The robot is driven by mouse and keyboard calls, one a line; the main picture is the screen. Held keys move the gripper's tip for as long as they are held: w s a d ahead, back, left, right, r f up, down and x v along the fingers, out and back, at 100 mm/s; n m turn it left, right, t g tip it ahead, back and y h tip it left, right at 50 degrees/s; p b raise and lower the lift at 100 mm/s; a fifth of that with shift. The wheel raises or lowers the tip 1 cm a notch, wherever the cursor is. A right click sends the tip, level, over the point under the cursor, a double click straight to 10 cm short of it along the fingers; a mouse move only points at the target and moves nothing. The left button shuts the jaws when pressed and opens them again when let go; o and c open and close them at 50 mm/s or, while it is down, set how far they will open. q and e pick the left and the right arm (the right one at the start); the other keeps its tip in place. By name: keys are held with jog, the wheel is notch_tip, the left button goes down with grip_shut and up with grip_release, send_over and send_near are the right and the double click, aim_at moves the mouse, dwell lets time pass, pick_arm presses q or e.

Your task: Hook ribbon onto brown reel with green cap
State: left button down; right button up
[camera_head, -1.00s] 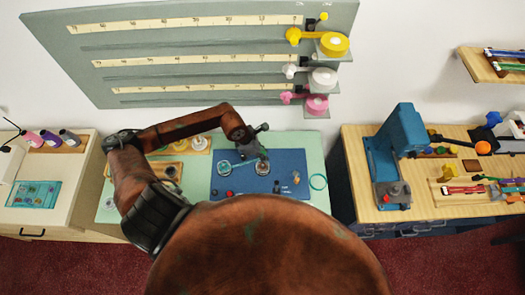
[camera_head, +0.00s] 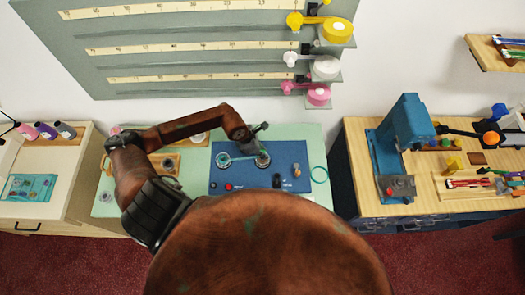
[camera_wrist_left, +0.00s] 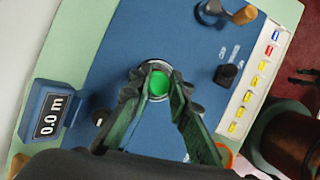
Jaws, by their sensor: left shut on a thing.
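In the left wrist view my left gripper (camera_wrist_left: 158,74) points down at the blue machine with its fingers closed in on a round green cap (camera_wrist_left: 158,86). A grey rim shows around the cap; I cannot make out the brown reel body under it. In the head view the left gripper (camera_head: 257,142) is over the right of two round reel spots on the blue base (camera_head: 230,178). A teal ribbon-like band (camera_head: 243,157) runs between these spots; whether it is hooked I cannot tell. My right gripper is not in view.
A display reading 0.0 m (camera_wrist_left: 52,116), a black knob (camera_wrist_left: 228,75) and a wooden-handled crank (camera_wrist_left: 243,15) are around the gripper. Yellow, white and pink rolls (camera_head: 337,30) hang on the grey board behind.

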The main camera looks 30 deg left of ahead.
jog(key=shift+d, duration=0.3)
pick_arm(q)
jog(key=shift+f, duration=0.1)
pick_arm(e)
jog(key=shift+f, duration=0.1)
pick_arm(q)
jog(key=shift+f+b, duration=1.05)
jog(key=shift+f, duration=0.05)
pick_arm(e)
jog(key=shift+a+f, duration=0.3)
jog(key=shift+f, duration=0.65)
pick_arm(q)
jog(key=c, duration=1.7)
grip_release()
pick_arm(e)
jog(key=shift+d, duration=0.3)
